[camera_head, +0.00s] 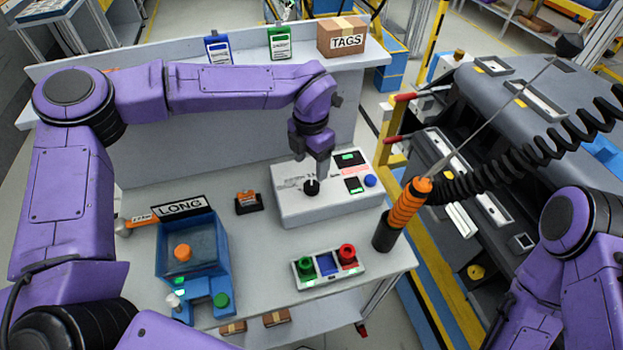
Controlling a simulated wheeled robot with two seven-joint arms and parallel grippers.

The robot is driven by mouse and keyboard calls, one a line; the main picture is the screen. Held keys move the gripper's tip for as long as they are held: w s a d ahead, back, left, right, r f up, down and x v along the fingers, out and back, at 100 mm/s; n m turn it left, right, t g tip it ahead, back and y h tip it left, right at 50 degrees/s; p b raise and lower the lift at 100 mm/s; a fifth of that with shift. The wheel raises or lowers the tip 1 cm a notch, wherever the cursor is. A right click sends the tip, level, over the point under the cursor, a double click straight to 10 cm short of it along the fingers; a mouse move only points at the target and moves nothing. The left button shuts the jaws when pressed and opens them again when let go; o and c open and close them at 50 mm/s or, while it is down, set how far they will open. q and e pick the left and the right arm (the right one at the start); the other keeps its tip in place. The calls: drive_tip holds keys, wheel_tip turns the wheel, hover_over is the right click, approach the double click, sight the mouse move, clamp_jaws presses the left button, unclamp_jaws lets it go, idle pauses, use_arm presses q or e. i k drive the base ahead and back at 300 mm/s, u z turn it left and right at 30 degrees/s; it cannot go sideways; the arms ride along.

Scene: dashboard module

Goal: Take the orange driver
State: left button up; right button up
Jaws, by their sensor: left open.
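The orange driver (406,205) stands tilted at the right edge of the bench, its lower end in a dark cup (384,236). A black coiled cord runs from its top to the upper right. My left gripper (317,174) is open and points down over the light grey box (336,206), close to its black knob (312,187). Whether it touches the knob I cannot tell. The gripper is to the left of the driver and apart from it. My right arm enters at the lower right, but its gripper is out of view.
A blue bin (196,275) labelled LONG and an orange-handled tool (139,219) are at the left. A tray with green, blue and red parts (303,281) lies in front. A TAGS box (342,38) sits on the rear shelf. A grey dashboard (530,120) is at the right.

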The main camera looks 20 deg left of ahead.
sight(415, 193)
drive_tip(key=k, duration=1.5)
